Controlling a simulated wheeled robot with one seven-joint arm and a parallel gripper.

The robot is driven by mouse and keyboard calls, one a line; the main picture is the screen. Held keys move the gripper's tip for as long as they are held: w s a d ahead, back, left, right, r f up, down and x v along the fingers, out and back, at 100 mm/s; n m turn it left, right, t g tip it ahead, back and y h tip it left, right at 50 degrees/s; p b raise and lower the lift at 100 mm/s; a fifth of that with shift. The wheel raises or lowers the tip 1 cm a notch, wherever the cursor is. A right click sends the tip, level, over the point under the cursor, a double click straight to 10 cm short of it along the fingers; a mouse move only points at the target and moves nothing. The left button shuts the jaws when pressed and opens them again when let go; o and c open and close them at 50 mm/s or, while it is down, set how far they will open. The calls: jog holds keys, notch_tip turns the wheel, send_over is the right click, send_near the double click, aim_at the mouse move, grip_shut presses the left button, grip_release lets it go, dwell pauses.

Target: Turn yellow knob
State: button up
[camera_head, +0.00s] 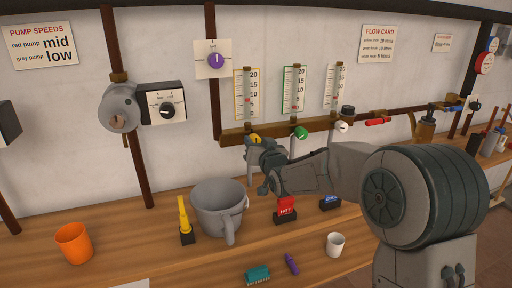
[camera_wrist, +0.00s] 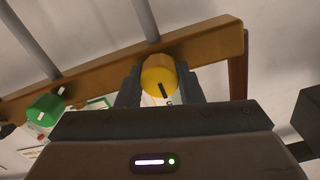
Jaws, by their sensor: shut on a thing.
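The yellow knob (camera_wrist: 158,76) sits on the wooden rail (camera_wrist: 207,43) in the wrist view, with a dark pointer mark on its face. My gripper (camera_wrist: 159,88) has one finger on each side of the knob and is shut on it. In the head view the yellow knob (camera_head: 256,139) shows only in part, just above my gripper (camera_head: 252,146), below the yellow-framed gauge (camera_head: 246,93). My fingers and wrist hide the rest of it.
A green knob (camera_head: 301,133) and a white knob (camera_head: 342,127) are on the same rail to the right.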

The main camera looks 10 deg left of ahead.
jog(key=shift+m+b, duration=1.35)
jog(key=shift+m, duration=0.95)
jog(key=o, duration=1)
jog(key=shift+c, duration=0.2)
jog(key=v, duration=1.4)
jog(key=shift+a, duration=0.1)
